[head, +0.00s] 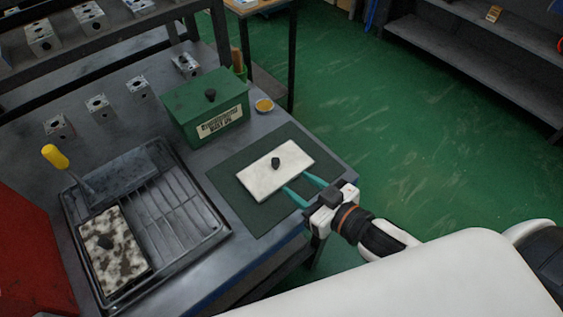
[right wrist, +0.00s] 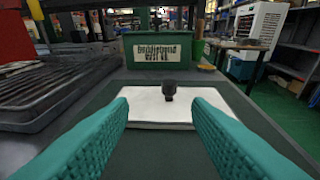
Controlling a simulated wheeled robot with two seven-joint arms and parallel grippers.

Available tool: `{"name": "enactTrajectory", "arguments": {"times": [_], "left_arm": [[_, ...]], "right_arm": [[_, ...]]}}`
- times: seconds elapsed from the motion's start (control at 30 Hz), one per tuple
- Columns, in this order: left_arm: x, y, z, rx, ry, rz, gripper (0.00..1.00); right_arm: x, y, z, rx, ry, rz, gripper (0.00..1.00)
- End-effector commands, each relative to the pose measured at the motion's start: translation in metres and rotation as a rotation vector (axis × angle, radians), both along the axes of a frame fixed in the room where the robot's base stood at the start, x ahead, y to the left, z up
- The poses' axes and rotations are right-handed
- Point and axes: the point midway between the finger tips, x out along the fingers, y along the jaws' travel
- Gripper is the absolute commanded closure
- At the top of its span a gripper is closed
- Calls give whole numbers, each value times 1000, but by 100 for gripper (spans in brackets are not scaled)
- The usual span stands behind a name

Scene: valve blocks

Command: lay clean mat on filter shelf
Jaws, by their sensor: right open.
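The clean mat (head: 262,175) is a white rectangular pad with a black knob on top. It lies flat on a dark green sheet (head: 231,198) on the bench. In the right wrist view the mat (right wrist: 140,108) lies ahead with its knob (right wrist: 169,88) upright between the fingers' lines. My right gripper (head: 300,188) is open, its teal fingers at the mat's near right edge. A tray with a wire rack (head: 180,200) is at the left, maybe the filter shelf. A blotched, dirty mat (head: 125,250) with a black knob lies on its left part. My left gripper is out of view.
A green lidded box (head: 205,112) with a label stands behind the mat. A small yellow dish (head: 264,105) is beside it. A yellow-handled tool (head: 56,157) leans in the tray. Several metal valve blocks (head: 97,106) stand at the back left. The rack's right part is bare.

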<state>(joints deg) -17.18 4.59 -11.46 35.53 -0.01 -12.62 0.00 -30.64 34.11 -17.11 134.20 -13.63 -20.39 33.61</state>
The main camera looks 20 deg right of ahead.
Motion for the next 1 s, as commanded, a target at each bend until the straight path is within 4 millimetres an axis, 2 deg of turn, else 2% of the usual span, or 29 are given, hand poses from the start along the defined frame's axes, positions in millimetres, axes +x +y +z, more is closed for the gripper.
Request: {"name": "enactTrajectory", "arguments": {"times": [0.03, 0.23, 0.6, 0.83, 1.0], "left_arm": [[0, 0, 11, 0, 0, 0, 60], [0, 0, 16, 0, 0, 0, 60], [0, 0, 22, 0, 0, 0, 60], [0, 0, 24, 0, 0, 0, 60], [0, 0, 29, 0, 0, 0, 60]], "right_arm": [[3, -3, 10, -17, 12, -13, 55], [15, -10, 11, -30, 35, -61, 55], [62, 8, -6, -27, 35, -61, 55], [74, 14, -11, -26, 36, -60, 55], [95, 27, -19, -27, 35, -60, 55]]}}
